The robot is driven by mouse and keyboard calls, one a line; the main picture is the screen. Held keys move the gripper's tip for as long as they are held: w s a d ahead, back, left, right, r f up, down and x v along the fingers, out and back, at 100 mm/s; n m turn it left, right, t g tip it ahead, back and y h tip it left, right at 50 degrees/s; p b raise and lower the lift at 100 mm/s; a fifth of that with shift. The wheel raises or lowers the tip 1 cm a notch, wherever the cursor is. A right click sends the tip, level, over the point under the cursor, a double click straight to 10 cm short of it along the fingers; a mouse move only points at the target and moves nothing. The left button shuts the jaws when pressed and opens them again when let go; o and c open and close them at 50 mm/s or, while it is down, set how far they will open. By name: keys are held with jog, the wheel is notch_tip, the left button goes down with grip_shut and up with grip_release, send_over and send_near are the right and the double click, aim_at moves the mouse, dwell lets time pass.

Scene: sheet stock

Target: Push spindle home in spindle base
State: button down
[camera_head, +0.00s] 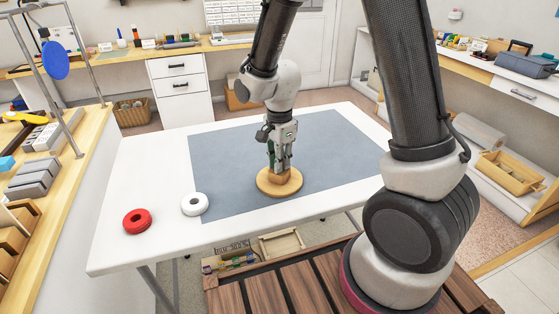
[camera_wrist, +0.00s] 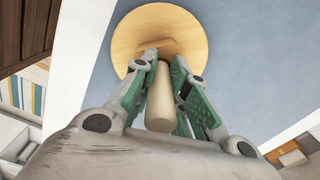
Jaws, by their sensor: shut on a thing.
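The spindle (camera_wrist: 160,98) is a pale round wooden rod between the green finger pads in the wrist view. The spindle base (camera_head: 292,188) is a round wooden disc with a raised block (camera_head: 280,174) in its middle, lying on the blue-grey mat. It also shows in the wrist view (camera_wrist: 132,38). My gripper (camera_head: 281,162) points down over the middle of the base and is shut on the spindle. In the wrist view the gripper fingertips (camera_wrist: 164,57) reach the raised block. They hide the spindle's lower end, so I cannot tell how deep it sits.
A white ring (camera_head: 194,204) lies at the mat's left edge, and a red ring (camera_head: 137,221) lies farther left on the white table (camera_head: 150,170). The mat (camera_head: 335,150) is clear around the base. Shelves and benches stand beyond the table.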

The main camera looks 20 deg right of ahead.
jog(key=shift+s+f, duration=0.1)
jog(key=c, duration=0.9)
grip_release()
jog(key=shift+o, duration=0.2)
jog(key=shift+r, duration=3.55)
jog(key=s+d+r+n+t, duration=0.2)
jog(key=s+d+r+n, duration=0.45)
jog(key=d+r, duration=0.4)
jog(key=s+d+r+n+t, duration=0.1)
jog(key=s+d+r+n, duration=0.1)
jog(key=s, duration=0.4)
jog(key=s+d+r+n+t, duration=0.1)
jog(key=s+d+r+n, duration=0.1)
jog(key=s+r+n, duration=0.2)
jog(key=shift+s+d+r+n, duration=0.2)
jog(key=shift+s+r+n, duration=0.05)
jog(key=shift+s+n, duration=0.9)
